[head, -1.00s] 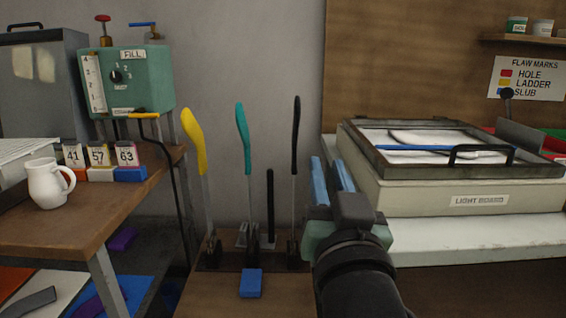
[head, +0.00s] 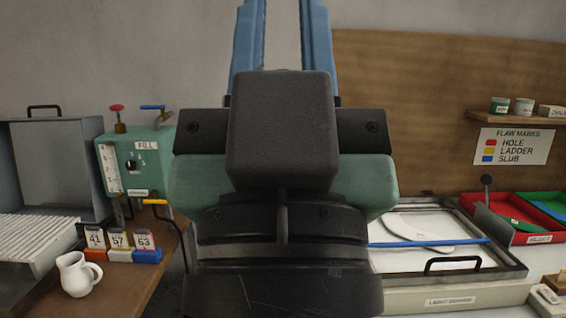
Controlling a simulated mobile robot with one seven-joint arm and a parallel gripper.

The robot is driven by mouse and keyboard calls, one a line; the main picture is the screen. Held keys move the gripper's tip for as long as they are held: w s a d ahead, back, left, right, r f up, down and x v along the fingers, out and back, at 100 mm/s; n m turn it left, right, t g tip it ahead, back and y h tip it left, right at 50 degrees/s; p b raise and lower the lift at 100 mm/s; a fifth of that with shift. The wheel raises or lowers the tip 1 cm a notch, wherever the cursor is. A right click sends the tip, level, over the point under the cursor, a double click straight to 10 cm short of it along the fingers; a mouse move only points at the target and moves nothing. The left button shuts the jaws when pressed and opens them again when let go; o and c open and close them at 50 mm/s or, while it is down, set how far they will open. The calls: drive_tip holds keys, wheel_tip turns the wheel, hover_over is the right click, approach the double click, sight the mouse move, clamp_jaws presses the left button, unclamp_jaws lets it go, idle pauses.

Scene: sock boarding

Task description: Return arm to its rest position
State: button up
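My gripper (head: 281,30) fills the middle of the head view, close to the camera, with its two blue fingers pointing up. The fingers are parallel with a clear gap, and the wall shows between them. The fingertips run past the top edge of the picture. No object shows in the visible part of the gap. My gripper and wrist hide the middle of the scene, where the upright boards stood in the earlier view.
The table (head: 120,300) at left bears a white jug (head: 77,274), numbered cards (head: 119,241) and the green fill box (head: 125,170). The light board (head: 455,300) with its framed lid stands right. Red (head: 500,228) and green (head: 545,205) trays lie beyond it.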

wheel_tip(320, 180, up, 18)
drive_tip(key=p, duration=1.5)
drive_tip(key=shift+p, duration=0.4)
drive_tip(key=shift+r, duration=0.1)
